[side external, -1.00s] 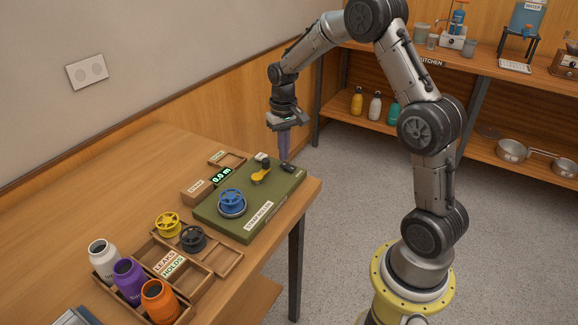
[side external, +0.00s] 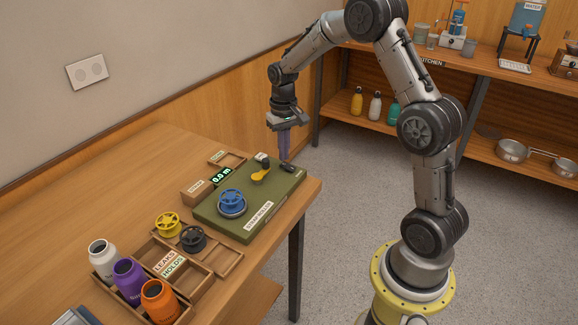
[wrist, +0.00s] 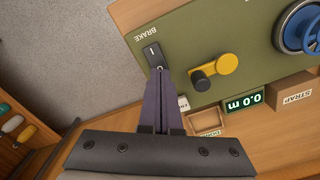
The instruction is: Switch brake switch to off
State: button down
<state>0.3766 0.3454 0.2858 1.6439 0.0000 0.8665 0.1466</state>
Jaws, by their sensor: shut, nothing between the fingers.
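The brake switch (wrist: 152,53) is a small dark rocker with a white mark, beside the BRAKE label on the green panel (wrist: 195,40). It also shows as a dark piece near the panel's far right corner in the side external view (side external: 287,168). My gripper (wrist: 161,70) is shut and empty, pointing down, its purple fingertips right at the near end of the switch in the wrist view. In the side external view my gripper (side external: 284,158) is just above the switch. I cannot tell whether the tips touch it, or which way the rocker is tipped.
A yellow crank (wrist: 215,70) with a dark knob sits beside the switch. A blue spool (side external: 231,202), a display reading 0.0 m (side external: 221,175) and a STRAP box (wrist: 295,92) are further along. Bottles and wheels stand in wooden trays (side external: 215,265) at the table's near side.

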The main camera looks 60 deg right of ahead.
jog(key=shift+f, duration=0.95)
dwell(0.9)
jog(key=shift+r, duration=3.55)
notch_tip(320, 180, up, 9)
jog(key=n+t, duration=0.1)
jog(key=t, duration=0.1)
send_over(282, 165)
jog(key=s+a, duration=0.1)
jog(key=a, duration=0.4)
jog(key=s+a+r+n+t, duration=0.2)
jog(key=s+a+r, duration=0.4)
jog(key=s, duration=0.2)
jog(key=s+a+f+n, duration=0.1)
jog(key=s+a+f, duration=0.1)
jog(key=s, duration=0.5)
jog(key=s+a+f+n+t, duration=0.1)
jog(key=s+a+f+n, duration=0.1)
jog(key=s, duration=0.6)
jog(key=shift+s+a+f+t, duration=0.15)
jog(key=shift+f+t, duration=0.15)
jog(key=shift+f, duration=0.2)
